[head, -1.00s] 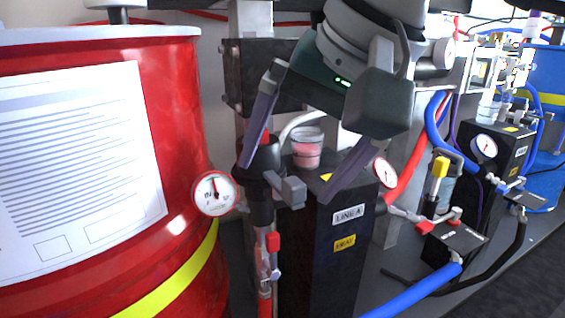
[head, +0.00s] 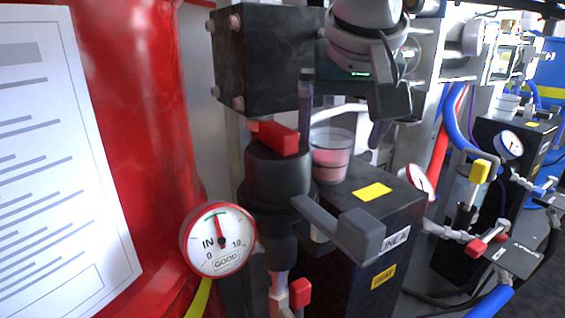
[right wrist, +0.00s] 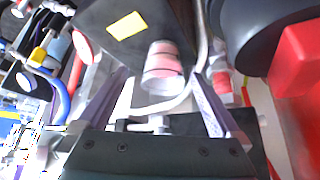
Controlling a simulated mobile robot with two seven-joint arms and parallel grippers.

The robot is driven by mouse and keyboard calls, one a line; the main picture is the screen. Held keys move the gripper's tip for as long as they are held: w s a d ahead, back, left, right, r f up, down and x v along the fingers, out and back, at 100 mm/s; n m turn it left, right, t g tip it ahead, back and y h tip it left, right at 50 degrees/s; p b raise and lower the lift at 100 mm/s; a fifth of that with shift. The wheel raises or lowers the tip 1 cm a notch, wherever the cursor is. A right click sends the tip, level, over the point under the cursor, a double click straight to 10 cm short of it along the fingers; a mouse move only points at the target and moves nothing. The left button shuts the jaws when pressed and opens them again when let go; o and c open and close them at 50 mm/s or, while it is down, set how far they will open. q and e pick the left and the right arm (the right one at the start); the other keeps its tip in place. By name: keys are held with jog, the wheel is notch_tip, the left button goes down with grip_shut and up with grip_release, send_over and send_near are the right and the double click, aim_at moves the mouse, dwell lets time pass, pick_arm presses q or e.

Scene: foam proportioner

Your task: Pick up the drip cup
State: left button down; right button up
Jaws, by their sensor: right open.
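The drip cup (head: 331,158) is a clear cup with pink liquid. It stands upright on top of the black LINE A box (head: 400,205), behind the black pump fitting with the red handle. My right gripper (head: 342,125) is open, its fingers pointing down, one to each side of the cup in the head view. In the right wrist view the cup (right wrist: 163,68) shows between the two spread finger tips (right wrist: 160,76), with no clear contact. My left gripper is in neither view.
A red drum (head: 130,90) with a paper sheet fills the left. A pressure gauge (head: 218,240), a black valve body (head: 278,178) and a grey lever (head: 340,228) stand close in front of the cup. A similar black unit (head: 505,145) with hoses stands at the right.

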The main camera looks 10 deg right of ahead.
aim_at(331, 154)
jog(key=shift+w+f, duration=0.15)
jog(key=shift+f, duration=0.25)
jog(key=x, duration=0.1)
jog(key=b+x, duration=0.1)
jog(key=x, duration=0.1)
jog(key=b+x, duration=0.1)
jog(key=shift+w+a+f, duration=0.15)
jog(key=shift+w+a, duration=0.05)
jog(key=shift+w, duration=0.1)
jog(key=shift+w+f, duration=0.15)
jog(key=shift+w, duration=0.05)
jog(key=c, duration=1.5)
